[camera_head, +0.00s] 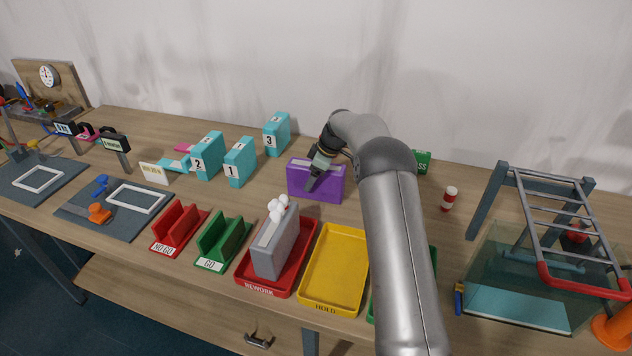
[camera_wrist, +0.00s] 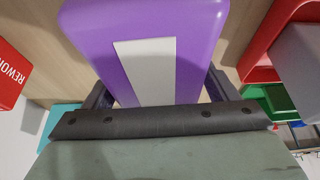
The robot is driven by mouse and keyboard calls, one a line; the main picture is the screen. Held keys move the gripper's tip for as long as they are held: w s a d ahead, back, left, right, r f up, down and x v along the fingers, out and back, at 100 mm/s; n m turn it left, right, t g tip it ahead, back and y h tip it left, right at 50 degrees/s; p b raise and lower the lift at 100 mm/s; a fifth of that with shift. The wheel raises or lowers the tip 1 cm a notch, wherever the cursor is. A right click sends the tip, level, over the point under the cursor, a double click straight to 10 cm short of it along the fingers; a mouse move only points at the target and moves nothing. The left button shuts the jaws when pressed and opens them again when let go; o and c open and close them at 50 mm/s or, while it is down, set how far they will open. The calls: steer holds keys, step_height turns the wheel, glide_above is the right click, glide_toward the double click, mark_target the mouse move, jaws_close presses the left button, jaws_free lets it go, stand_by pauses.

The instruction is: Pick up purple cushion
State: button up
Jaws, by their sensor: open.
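The purple cushion (camera_head: 328,186) looks like an upright, block-shaped piece with rounded edges. It stands on the table at the middle back, behind the red and yellow trays. In the wrist view the purple cushion (camera_wrist: 205,28) fills the upper middle and shows a pale strip on its face. My gripper (camera_head: 312,182) is at the cushion's left part, reaching down from above. In the wrist view my open gripper (camera_wrist: 160,92) has one dark finger at each side of the cushion. The fingertips are hidden behind it, and I cannot tell whether they touch it.
Teal numbered blocks (camera_head: 240,162) stand left of the cushion. In front are a red REWORK tray (camera_head: 245,279) with a grey block (camera_head: 275,245) and a yellow HOLD tray (camera_head: 335,265). A red-and-white can (camera_head: 449,198) and a glass tank (camera_head: 515,290) are at right.

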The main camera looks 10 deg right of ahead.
steer(key=c, duration=1.2)
steer(key=shift+r, duration=0.15)
